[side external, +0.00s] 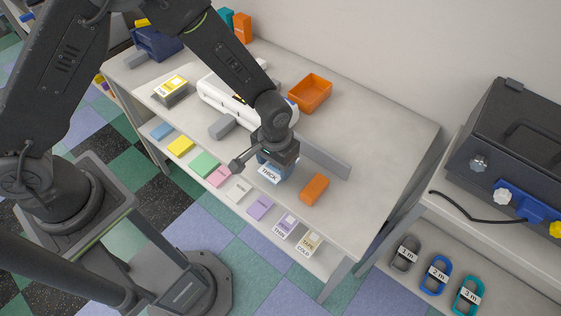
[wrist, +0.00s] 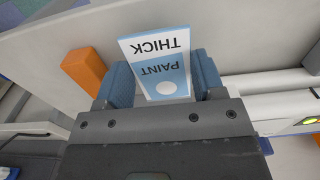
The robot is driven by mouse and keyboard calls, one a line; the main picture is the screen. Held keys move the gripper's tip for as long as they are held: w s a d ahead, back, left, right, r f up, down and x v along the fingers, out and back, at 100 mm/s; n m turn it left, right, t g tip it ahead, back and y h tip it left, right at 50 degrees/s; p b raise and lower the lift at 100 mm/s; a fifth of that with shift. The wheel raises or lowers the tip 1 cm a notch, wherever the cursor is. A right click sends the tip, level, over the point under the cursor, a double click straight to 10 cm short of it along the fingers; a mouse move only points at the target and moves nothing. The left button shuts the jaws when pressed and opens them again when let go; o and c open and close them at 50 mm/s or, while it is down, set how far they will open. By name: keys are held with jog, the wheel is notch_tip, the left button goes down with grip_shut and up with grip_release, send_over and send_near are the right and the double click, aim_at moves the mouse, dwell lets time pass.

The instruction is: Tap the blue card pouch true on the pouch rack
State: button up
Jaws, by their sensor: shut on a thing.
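The blue card pouch (wrist: 153,68) has a white panel and reads "THICK" and "PAINT", upside down in the wrist view. Its "THICK" face (side external: 269,174) also shows in the side view, near the front of the grey table. My gripper (wrist: 163,82) is shut on the pouch, with a blue finger on each side of it. In the side view my gripper (side external: 276,158) hangs over the table in front of a low grey upright bar (side external: 325,160). I cannot tell which piece is the pouch rack, or whether the pouch's lower edge touches anything.
A white machine (side external: 215,98) stands behind my gripper, and an orange tray (side external: 310,93) sits farther back. An orange block (side external: 314,188) lies to the right. The table's right part is clear.

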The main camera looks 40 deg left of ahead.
jog(key=w, duration=0.3)
jog(key=shift+w, duration=0.25)
jog(key=shift+s, duration=1.55)
jog(key=shift+w, duration=0.3)
